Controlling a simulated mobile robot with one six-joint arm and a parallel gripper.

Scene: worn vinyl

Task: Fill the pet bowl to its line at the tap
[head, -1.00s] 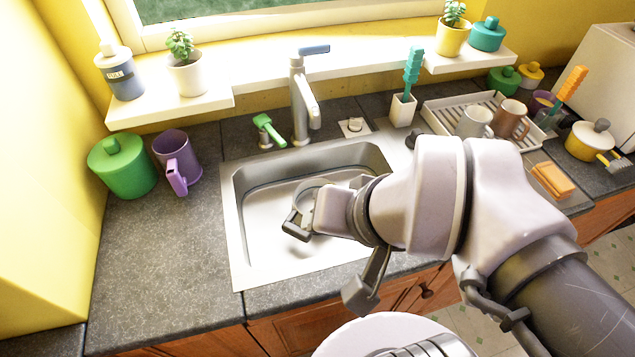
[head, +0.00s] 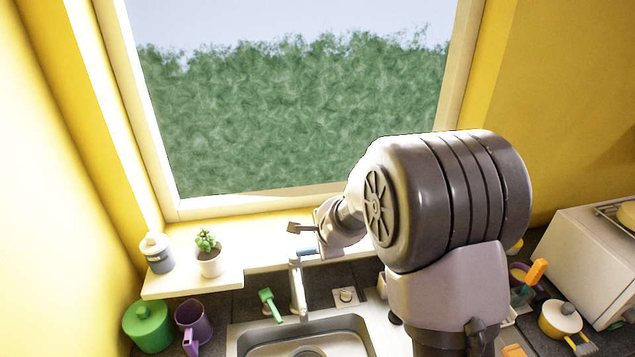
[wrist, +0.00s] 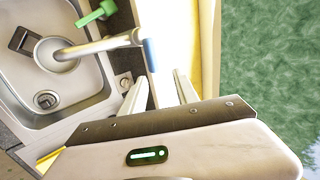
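The pet bowl (wrist: 57,58) appears as a grey round shape with a dark square handle, in the sink (wrist: 88,78) beneath the tap's spout in the wrist view. The spout partly covers it, and its fill line and any water cannot be made out. The tap (head: 297,285) stands behind the sink with a blue lever (head: 307,252) on top; the lever also shows in the wrist view (wrist: 150,55). My gripper (wrist: 160,92) is open and empty, its two fingers apart, close to the lever. I cannot tell whether it touches.
A potted plant (head: 209,258) and a lidded jar (head: 157,254) stand on the sill at left. A green canister (head: 148,326) and a purple mug (head: 192,322) stand below. The window is close behind my gripper.

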